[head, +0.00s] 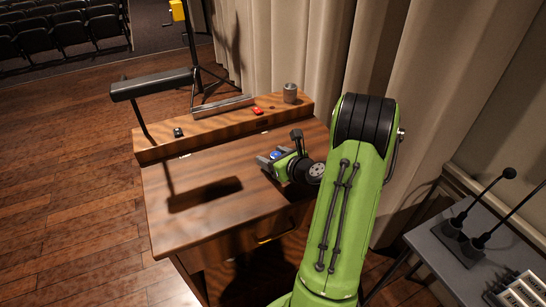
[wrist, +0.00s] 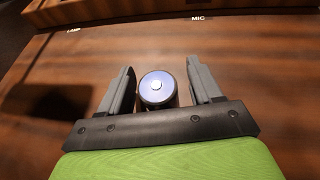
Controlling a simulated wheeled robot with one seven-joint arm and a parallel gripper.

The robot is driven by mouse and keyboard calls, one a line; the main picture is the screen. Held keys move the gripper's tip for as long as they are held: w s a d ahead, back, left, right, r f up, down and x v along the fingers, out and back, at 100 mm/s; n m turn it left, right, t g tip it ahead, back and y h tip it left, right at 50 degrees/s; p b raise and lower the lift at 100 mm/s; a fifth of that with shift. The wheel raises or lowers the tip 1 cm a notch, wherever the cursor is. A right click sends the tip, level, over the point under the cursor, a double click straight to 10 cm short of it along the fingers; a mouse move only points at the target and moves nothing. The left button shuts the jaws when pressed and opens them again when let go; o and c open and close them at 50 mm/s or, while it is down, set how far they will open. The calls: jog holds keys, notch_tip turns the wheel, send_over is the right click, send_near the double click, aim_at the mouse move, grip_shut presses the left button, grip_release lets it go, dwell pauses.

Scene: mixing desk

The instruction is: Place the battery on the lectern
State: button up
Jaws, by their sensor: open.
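The battery (wrist: 157,89) is a round cylinder with a blue end and a pale metal nub facing the wrist camera. It is between the two fingers of my gripper (wrist: 160,68), with a narrow gap on the left and a slightly wider one on the right. The fingers are open. In the head view my gripper (head: 273,158) is low over the wooden top of the lectern (head: 215,220), at its right side, and a bit of the battery's blue (head: 277,155) shows there. The battery's lower part is hidden, so I cannot tell how it rests.
A raised wooden ledge runs along the back of the top. The top's left half is clear. A grey table (head: 430,243) with microphones stands at right.

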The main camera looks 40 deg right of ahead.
jog(key=shift+s+r, duration=0.15)
jog(key=shift+r, duration=0.1)
jog(key=b+v, duration=0.1)
jog(key=v, duration=1)
jog(key=shift+s+f, duration=0.1)
jog(key=shift+f, duration=0.1)
jog(key=shift+s+a+r+b, duration=0.15)
jog(key=shift+a+b, duration=0.1)
jog(key=shift+b, duration=0.05)
jog(key=a+n+y, duration=0.1)
jog(key=a+n, duration=0.1)
jog(key=w+a+n+g, duration=0.1)
jog(key=a+n, duration=0.1)
jog(key=w+a+n+y, duration=0.1)
jog(key=a+n, duration=0.1)
jog(key=shift+a+r+n+y, duration=0.2)
jog(key=shift+r+n+y, duration=0.05)
jog(key=shift+n+y, duration=0.05)
jog(key=a+n+g+y, duration=0.2)
jog(key=a+n+g, duration=0.3)
jog(key=a+n, duration=0.65)
jog(key=s+a+r+n+g+h, duration=0.1)
jog(key=s+a+r+n, duration=0.1)
jog(key=s+n, duration=0.4)
jog(key=s+a+r+n+h, duration=0.2)
jog(key=s+n, duration=0.4)
jog(key=n, duration=0.7)
jog(key=shift+s+a+r+g, duration=0.25)
jog(key=shift+a+r+g, duration=0.15)
jog(key=shift+a+r, duration=0.55)
